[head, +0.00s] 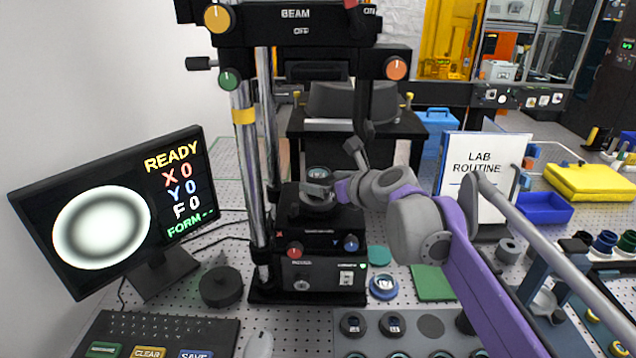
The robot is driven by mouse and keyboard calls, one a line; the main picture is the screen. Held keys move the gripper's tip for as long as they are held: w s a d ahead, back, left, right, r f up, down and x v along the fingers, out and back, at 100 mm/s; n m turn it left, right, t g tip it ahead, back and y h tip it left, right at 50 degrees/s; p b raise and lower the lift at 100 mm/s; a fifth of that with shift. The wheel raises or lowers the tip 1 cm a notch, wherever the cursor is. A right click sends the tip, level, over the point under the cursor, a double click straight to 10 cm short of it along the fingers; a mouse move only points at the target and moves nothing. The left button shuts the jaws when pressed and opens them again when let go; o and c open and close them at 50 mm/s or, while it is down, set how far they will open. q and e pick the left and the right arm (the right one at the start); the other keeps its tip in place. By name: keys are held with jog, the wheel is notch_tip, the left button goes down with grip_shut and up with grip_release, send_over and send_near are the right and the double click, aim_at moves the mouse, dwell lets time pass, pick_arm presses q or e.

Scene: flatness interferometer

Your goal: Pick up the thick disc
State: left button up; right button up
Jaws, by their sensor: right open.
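My right gripper (318,191) reaches in from the right to the stage of the interferometer (305,225). It is open, at a small round disc (318,172) with a dark glassy top on the stage. The gripper hides part of this disc, and I cannot tell whether the fingers touch it. Other dark round discs sit in a grey tray (407,352) at the bottom, including a left one (353,325) and one beside it (392,325). I cannot tell from their looks which is the thick disc. My left gripper is not in view.
Two metal posts stand left of the stage, under the black beam head (290,25). A monitor (110,210) reading READY and a keyboard (155,335) are at left. A blue-ringed disc (383,287) and green pad (432,283) lie right of the base. A LAB ROUTINE sign (478,160) stands behind my right arm.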

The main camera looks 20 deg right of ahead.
aim_at(325, 181)
jog(key=x, duration=0.3)
jog(key=shift+w+f, duration=0.2)
jog(key=shift+w, duration=0.1)
jog(key=shift+s, duration=0.1)
jog(key=shift+c, duration=1.1)
grip_shut()
